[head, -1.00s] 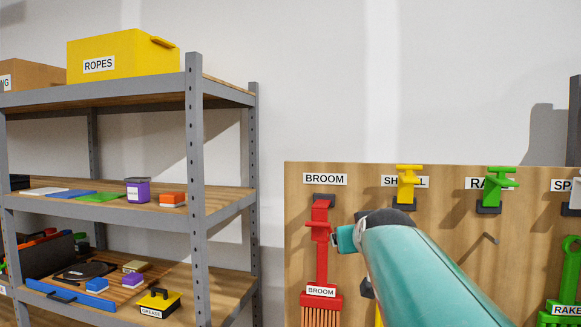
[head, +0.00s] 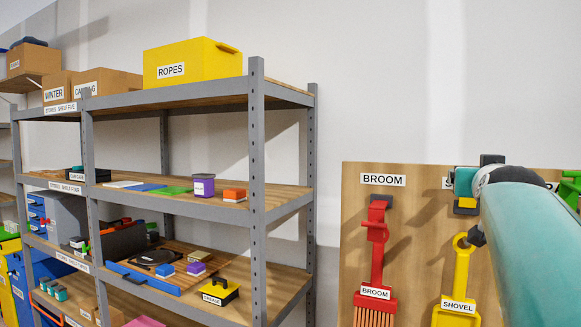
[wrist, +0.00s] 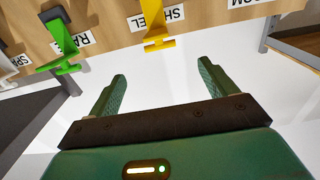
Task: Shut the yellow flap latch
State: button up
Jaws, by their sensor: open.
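The yellow flap latch (wrist: 154,18) is mounted by the SHOVEL label on the wooden tool board. In the wrist view, which is upside down, its crosspiece stands out from the board. In the head view my arm hides most of it, and a yellow bit (head: 466,208) shows below my gripper (head: 464,182). My gripper is open and empty. In the wrist view its two fingers (wrist: 162,70) are spread apart, with the latch beyond the gap and apart from them.
A green latch (wrist: 62,52) stands out beside the yellow one. A red latch (head: 376,230) hangs down over the broom. The yellow shovel (head: 459,283) hangs on the board (head: 410,235). A steel shelf (head: 257,150) with boxes stands to the left.

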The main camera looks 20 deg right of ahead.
jog(key=x, duration=1.2)
jog(key=shift+w+d, duration=0.1)
jog(key=shift+w, duration=0.05)
jog(key=c, duration=1.3)
